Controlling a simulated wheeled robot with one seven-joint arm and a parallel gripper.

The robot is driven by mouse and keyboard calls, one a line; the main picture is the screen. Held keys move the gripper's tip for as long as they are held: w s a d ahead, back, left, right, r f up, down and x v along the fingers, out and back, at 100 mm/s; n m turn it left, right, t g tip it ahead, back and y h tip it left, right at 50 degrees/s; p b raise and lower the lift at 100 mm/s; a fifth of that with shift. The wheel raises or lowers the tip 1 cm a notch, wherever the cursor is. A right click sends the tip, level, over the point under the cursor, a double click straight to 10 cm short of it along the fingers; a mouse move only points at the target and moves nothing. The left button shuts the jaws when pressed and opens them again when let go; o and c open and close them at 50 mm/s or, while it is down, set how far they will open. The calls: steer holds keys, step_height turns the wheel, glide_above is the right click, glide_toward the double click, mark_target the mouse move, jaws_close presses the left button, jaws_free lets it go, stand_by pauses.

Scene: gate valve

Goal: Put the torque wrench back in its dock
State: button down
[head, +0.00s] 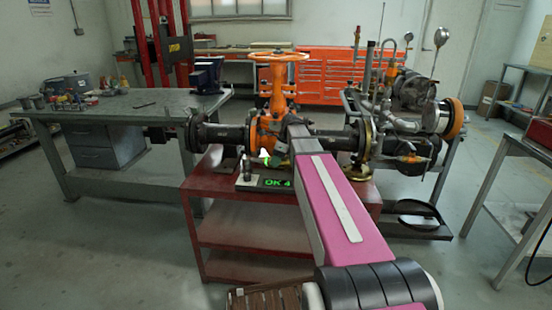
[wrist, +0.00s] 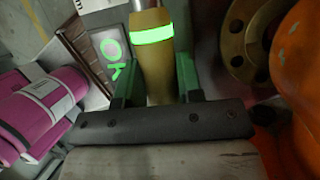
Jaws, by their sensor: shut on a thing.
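The torque wrench (wrist: 152,50) shows in the wrist view as a tan-yellow handle with a glowing green band. My gripper (wrist: 158,82) is shut on it, with a green finger on each side. The wrench's far end runs out of the top of the wrist view. In the head view my gripper (head: 268,158) is beside the orange valve, mostly hidden by my arm, and only a small green glow shows there. A display plate reading OK (head: 274,183) lies on the red bench and seems to belong to the dock; it also shows in the wrist view (wrist: 112,45). I cannot tell whether the wrench touches the dock.
The orange gate valve (head: 267,128) with its handwheel (head: 279,57) and dark pipe (head: 220,138) stands close to my gripper. A brass flange (wrist: 237,38) and orange valve body (wrist: 300,90) are close at right. A grey workbench (head: 130,110) is at left.

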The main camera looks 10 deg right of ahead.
steer(key=shift+f, duration=0.15)
steer(key=c, duration=0.7)
jaws_free()
steer(key=v, duration=1)
steer(key=shift+d+r, duration=0.15)
steer(key=shift+r, duration=0.2)
